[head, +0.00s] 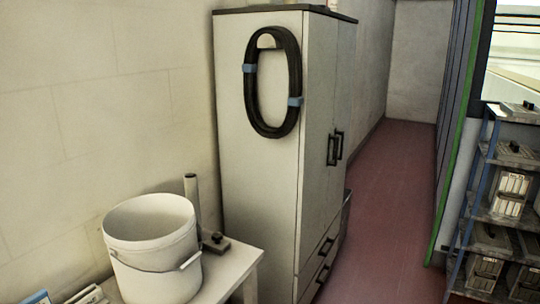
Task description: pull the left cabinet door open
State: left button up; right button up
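A tall pale cabinet (258,185) with a dark top stands against the wall in the middle of the head view. Its front faces right and shows at a steep angle. The left cabinet door (318,130) is the nearer of two upper doors and looks shut. Two dark bar handles (334,148) sit side by side near the middle of the front. Drawers (318,272) with dark handles are below the doors. Neither of my grippers is in view.
A coiled black hose (249,95) hangs on the cabinet's near side. A white bucket (150,262) stands on a pale table (236,268) in front. Shelving (505,238) with boxes stands at right. The red floor aisle (395,200) between is clear.

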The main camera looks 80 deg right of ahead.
aim_at(320, 38)
jog(key=z, duration=3.1)
jog(key=i+l, duration=0.4)
jog(key=i+l+u, duration=0.15)
jog(key=i+l, duration=0.2)
jog(key=l, duration=0.2)
jog(key=i+l, duration=0.35)
jog(key=l, duration=0.15)
jog(key=i+l+u, duration=0.15)
jog(key=i+l, duration=0.2)
jog(key=l, duration=0.2)
jog(key=i+l, duration=0.35)
jog(key=l, duration=0.2)
jog(key=i+l+u, duration=0.1)
jog(key=i+l, duration=0.25)
jog(key=l, duration=0.2)
jog(key=i+l+u, duration=0.1)
jog(key=i+l, duration=0.2)
jog(key=l, duration=0.3)
jog(key=i+l, duration=0.25)
jog(key=l, duration=0.35)
jog(key=i+u, duration=0.05)
